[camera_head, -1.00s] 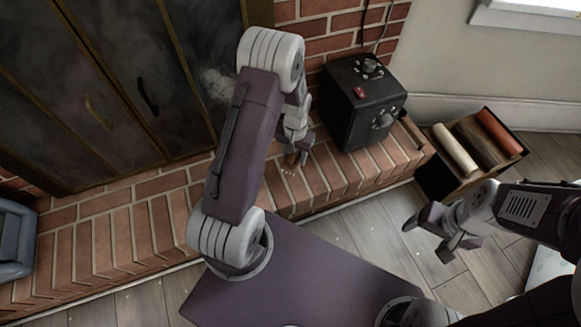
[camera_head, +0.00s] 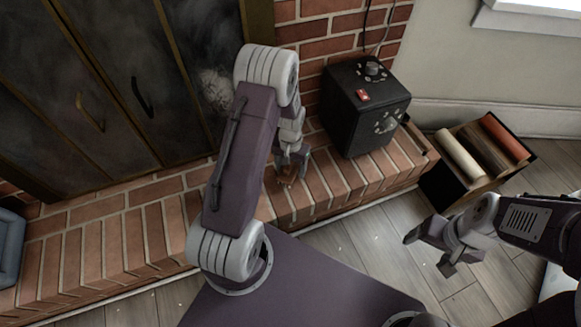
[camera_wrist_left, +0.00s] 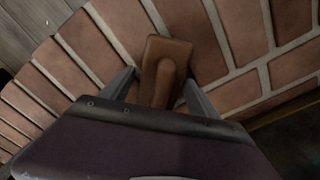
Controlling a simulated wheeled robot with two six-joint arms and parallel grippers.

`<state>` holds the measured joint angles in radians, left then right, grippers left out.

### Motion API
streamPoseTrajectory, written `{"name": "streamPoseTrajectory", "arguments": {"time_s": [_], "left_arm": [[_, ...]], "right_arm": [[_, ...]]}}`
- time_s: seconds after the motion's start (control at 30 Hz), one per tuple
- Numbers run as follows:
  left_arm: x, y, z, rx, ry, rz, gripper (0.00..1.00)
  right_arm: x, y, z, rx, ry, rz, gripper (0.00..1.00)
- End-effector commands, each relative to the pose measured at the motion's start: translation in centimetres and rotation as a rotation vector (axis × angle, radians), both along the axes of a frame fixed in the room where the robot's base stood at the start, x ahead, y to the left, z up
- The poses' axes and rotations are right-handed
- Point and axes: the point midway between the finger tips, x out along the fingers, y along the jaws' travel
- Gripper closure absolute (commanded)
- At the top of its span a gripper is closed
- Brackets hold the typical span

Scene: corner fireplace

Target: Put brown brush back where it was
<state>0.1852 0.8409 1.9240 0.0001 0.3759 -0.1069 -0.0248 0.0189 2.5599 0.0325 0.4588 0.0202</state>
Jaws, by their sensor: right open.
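The brown brush (camera_wrist_left: 166,64) is in the left wrist view, between the two fingertips of my left gripper (camera_wrist_left: 160,78), which look closed against its sides. In the head view my left gripper (camera_head: 291,166) is low over the brick hearth, and only a small brown part of the brush (camera_head: 287,176) shows below it. I cannot tell whether the brush touches the bricks. My right gripper (camera_head: 428,250) is open and empty, above the wood floor to the right.
A black box with knobs (camera_head: 365,105) stands on the brick hearth (camera_head: 120,240), right of my left gripper. Further right, a small dark-sided wooden box (camera_head: 450,190) carries a cream roll (camera_head: 459,153) and an orange roll (camera_head: 504,136). Dark fireplace doors (camera_head: 120,80) rise behind the hearth.

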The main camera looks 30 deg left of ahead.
Motion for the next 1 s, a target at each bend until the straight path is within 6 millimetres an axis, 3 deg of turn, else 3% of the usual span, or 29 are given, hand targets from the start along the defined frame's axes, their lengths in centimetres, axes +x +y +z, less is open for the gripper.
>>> {"name": "streamPoseTrajectory", "arguments": {"time_s": [0.27,0.37,0.5,0.7,0.83,1.0], "left_arm": [[0.0,0.0,0.2,0.0,0.0,0.0,0.32],[0.0,0.0,2.0,0.0,0.0,0.0,0.32],[0.0,0.0,6.1,0.0,-0.002,0.0,0.32],[0.0,0.0,10.6,0.0,0.0,0.0,0.32],[0.0,0.0,12.0,0.0,0.0,0.0,0.32],[0.0,0.0,12.4,0.0,0.001,0.0,0.32]], "right_arm": [[0.0,0.0,0.1,0.0,0.0,0.0,0.23],[0.0,0.0,1.5,0.0,0.0,0.0,0.23],[0.0,0.0,4.6,0.0,0.0,0.0,0.23],[0.0,0.0,7.6,0.0,0.0,0.0,0.23],[0.0,0.0,8.5,0.0,0.0,0.0,0.23],[0.0,0.0,8.6,0.0,0.0,0.0,0.23]]}}
